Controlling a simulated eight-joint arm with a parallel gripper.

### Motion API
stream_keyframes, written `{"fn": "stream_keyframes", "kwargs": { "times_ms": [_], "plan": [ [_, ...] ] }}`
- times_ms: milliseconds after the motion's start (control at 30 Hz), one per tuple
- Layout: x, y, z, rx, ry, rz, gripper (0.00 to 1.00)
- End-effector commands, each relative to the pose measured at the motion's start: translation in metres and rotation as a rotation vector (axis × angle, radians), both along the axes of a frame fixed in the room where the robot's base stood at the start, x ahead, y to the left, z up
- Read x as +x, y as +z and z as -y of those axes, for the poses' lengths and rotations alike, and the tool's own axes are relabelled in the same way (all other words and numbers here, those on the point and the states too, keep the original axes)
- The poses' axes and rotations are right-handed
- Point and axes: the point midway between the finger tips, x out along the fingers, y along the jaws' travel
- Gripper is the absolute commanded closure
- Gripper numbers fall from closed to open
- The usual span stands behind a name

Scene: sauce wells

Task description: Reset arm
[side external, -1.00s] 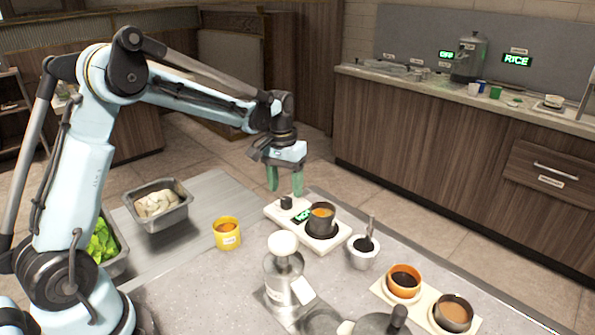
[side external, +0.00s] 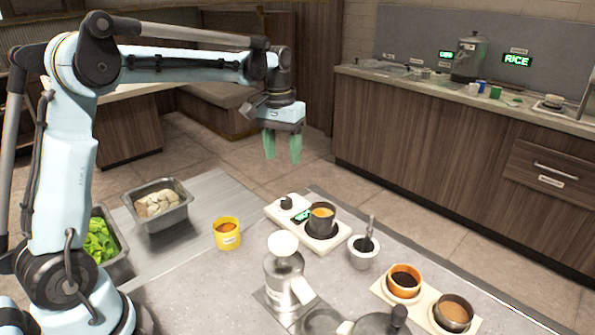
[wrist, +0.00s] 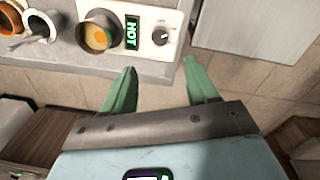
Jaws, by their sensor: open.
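My gripper (side external: 283,147) has green fingers and hangs in the air above and behind the counter's far edge, pointing down. Its fingers are apart with nothing between them. In the wrist view the two fingers of my gripper (wrist: 160,90) also stand apart and empty, with the floor and the counter edge below. My arm reaches out from the left, raised well clear of the things on the counter.
A hot plate (side external: 272,209) holds a dark pot (side external: 320,222) of orange sauce. Near it are a yellow cup (side external: 227,234), a mortar (side external: 363,254), a metal dispenser (side external: 285,275) and sauce cups, orange (side external: 404,284) and dark (side external: 453,313). A dumpling tray (side external: 160,222) stands left.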

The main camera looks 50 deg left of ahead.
Motion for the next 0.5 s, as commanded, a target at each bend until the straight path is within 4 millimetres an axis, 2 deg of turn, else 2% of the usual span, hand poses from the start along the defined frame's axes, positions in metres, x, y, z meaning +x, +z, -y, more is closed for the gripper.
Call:
{"fn": "stream_keyframes", "kwargs": {
  "times_ms": [167,500],
  "plan": [
    [-0.011,0.009,0.01,0.012,-0.023,0.041,0.42],
    [-0.067,0.027,0.048,0.068,-0.128,0.244,0.42]
  ]
}}
